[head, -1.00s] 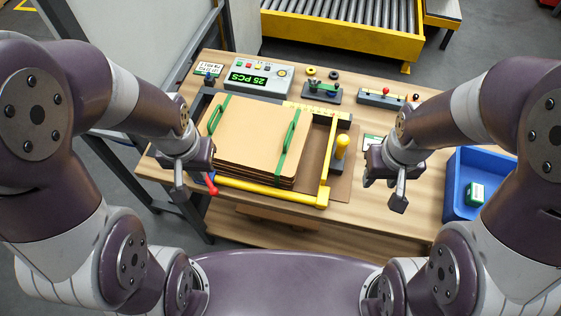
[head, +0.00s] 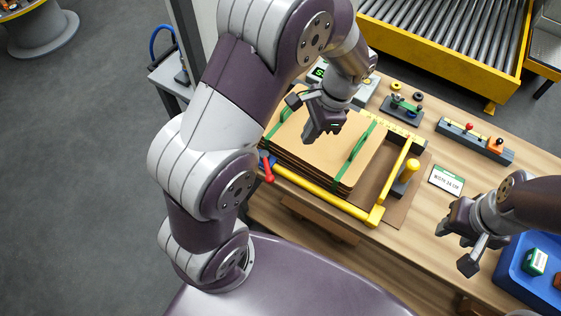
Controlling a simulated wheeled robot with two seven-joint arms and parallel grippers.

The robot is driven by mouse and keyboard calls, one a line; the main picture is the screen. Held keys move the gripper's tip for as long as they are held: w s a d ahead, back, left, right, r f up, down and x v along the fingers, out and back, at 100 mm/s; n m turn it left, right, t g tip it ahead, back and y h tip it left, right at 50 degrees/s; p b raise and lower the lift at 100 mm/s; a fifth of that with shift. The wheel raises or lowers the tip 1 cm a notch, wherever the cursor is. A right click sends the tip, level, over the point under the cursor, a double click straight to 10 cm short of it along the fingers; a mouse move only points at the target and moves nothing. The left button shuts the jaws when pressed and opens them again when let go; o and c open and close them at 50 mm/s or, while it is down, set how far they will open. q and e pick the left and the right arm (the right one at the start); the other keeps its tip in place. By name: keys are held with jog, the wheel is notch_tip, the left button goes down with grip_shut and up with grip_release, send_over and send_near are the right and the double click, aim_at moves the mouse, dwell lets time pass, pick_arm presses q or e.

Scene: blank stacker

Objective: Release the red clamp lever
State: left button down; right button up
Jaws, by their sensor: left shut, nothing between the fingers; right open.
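The red clamp lever (head: 267,170) sticks out at the front left corner of the yellow frame (head: 328,200), next to a small blue part. The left gripper (head: 318,132) hangs above the stack of brown sheets (head: 312,155), shut and empty, up and to the right of the lever and apart from it. My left arm passes close to the lever on its left side. My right gripper (head: 455,250) is open and empty over the right part of the table, near the blue bin. Green straps (head: 357,143) lie over the stack.
A yellow knob (head: 411,166) stands on the right of the frame. A white label card (head: 446,181) lies on the wooden table (head: 465,150). A blue bin (head: 517,270) holds a green box (head: 536,261). Small fixtures (head: 475,140) line the back. A roller conveyor (head: 455,35) stands behind.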

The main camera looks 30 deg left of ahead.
pick_arm(q)
jog(key=x, duration=1)
jog(key=shift+s+a, duration=0.1)
jog(key=shift+s, duration=0.15)
jog(key=shift+s+a+f+p, duration=0.25)
jog(key=shift+s+a+p, duration=0.2)
jog(key=shift+s+a, duration=0.95)
jog(key=shift+w, duration=0.15)
pick_arm(e)
jog(key=shift+s+r, duration=0.2)
jog(key=shift+r, duration=0.35)
jog(key=shift+s, duration=0.1)
